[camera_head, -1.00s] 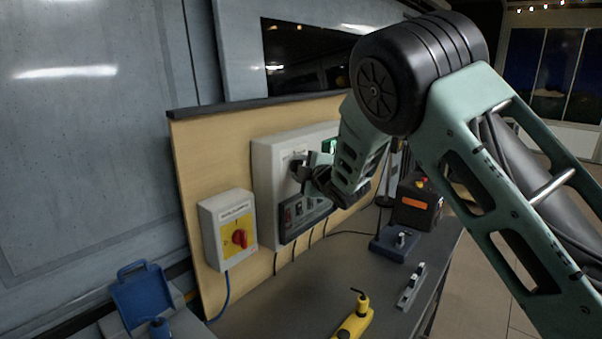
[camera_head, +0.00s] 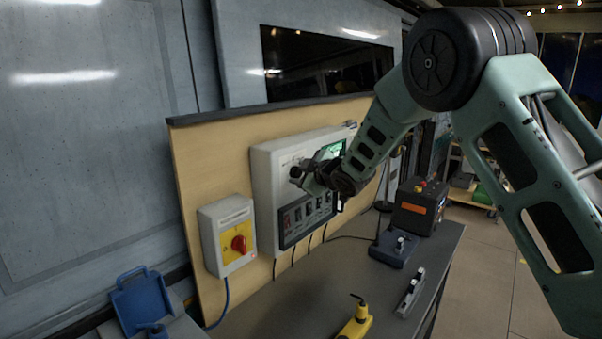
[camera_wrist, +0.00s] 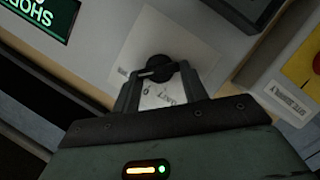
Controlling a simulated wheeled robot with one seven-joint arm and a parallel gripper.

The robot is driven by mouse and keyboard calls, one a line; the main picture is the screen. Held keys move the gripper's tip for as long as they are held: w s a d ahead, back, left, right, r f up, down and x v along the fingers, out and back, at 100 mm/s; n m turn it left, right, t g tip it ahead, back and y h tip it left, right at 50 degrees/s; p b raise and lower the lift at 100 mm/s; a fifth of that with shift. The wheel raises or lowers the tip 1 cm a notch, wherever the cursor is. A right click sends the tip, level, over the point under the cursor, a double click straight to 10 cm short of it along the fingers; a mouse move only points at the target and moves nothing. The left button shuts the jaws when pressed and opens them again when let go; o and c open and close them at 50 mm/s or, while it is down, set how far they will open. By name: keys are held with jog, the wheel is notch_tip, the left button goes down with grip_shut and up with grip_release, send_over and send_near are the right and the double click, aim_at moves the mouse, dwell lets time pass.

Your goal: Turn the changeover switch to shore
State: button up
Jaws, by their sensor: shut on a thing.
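The changeover switch is a black rotary knob (camera_wrist: 157,67) on a white label plate in the wrist view. Its handle lies slightly tilted across the picture, with printing partly hidden by the fingers. My gripper (camera_wrist: 160,80) is shut on the knob, one finger on each side. In the head view my gripper (camera_head: 300,175) reaches in from the right to the upper front of the grey panel box (camera_head: 264,180). The knob there is mostly hidden by the fingers.
Breakers (camera_head: 308,212) sit below my gripper. A yellow tool (camera_head: 356,322), a blue-grey device (camera_head: 393,248) and a black case (camera_head: 418,207) stand on the bench.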

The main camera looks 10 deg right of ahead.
jog(key=o, duration=1)
jog(key=b+v, duration=0.5)
jog(key=v, duration=1.2)
jog(key=shift+s+b, duration=0.2)
jog(key=shift+b, duration=0.2)
jog(key=shift+d+r, duration=0.1)
